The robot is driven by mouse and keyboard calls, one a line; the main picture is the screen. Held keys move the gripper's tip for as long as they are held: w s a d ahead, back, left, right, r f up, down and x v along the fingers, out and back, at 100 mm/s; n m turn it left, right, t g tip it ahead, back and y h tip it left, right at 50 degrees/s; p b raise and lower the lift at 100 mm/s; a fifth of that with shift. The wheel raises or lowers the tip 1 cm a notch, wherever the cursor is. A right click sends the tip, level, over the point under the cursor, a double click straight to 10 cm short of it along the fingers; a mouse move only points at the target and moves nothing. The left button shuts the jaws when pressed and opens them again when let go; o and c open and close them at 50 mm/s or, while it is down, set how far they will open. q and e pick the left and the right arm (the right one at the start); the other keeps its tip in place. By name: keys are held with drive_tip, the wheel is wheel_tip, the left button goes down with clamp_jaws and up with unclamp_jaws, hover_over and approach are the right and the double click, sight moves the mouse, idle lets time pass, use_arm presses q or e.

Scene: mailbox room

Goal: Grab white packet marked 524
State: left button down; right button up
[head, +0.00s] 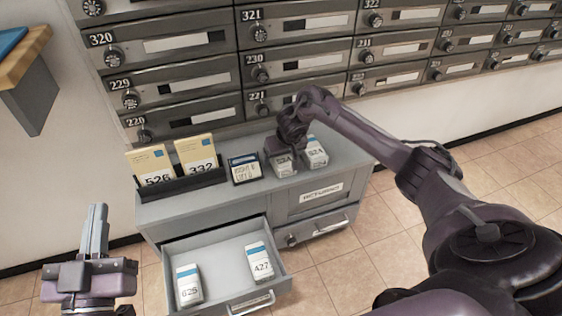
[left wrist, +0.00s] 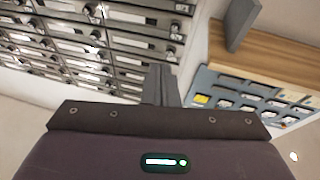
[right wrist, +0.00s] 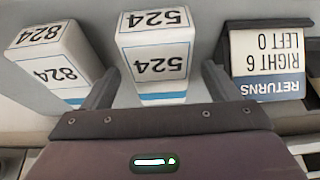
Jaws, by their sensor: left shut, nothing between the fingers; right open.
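The white packet marked 524 (head: 285,166) stands on the grey cabinet top, right of the returns sign; its top is partly hidden by my right gripper (head: 284,146). In the right wrist view the packet marked 524 (right wrist: 157,62) lies between the two open fingers of my right gripper (right wrist: 158,88), with a gap on each side. A similar white packet marked 824 (right wrist: 62,62) stands beside it, outside the fingers; in the head view this packet (head: 315,153) is to the right. My left gripper (head: 97,216) is shut and empty, left of the drawer; its closed fingers also show in the left wrist view (left wrist: 160,84).
The returns sign (head: 244,169) stands close to the 524 packet. Yellow packets 526 (head: 151,166) and 332 (head: 196,154) sit in a dark rack. The open drawer (head: 225,248) holds white packets 625 (head: 188,285) and 427 (head: 260,262). Mailboxes (head: 190,86) rise behind.

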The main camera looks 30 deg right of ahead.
drive_tip(key=shift+w+f+b, duration=0.25)
drive_tip(key=shift+f+b, duration=0.05)
drive_tip(key=shift+f, duration=0.3)
use_arm(q)
wheel_tip(320, 180, up, 6)
drive_tip(key=s+a+t+h, duration=0.1)
drive_tip(key=t, duration=0.1)
drive_tip(key=shift+s+f+t, duration=0.15)
drive_tip(key=shift+s+t, duration=0.15)
drive_tip(key=shift+t, duration=0.1)
use_arm(e)
drive_tip(key=shift+c, duration=0.4)
drive_tip(key=shift+d, duration=0.1)
drive_tip(key=c, duration=1)
drive_tip(key=shift+c, duration=0.3)
drive_tip(key=shift+r, duration=0.1)
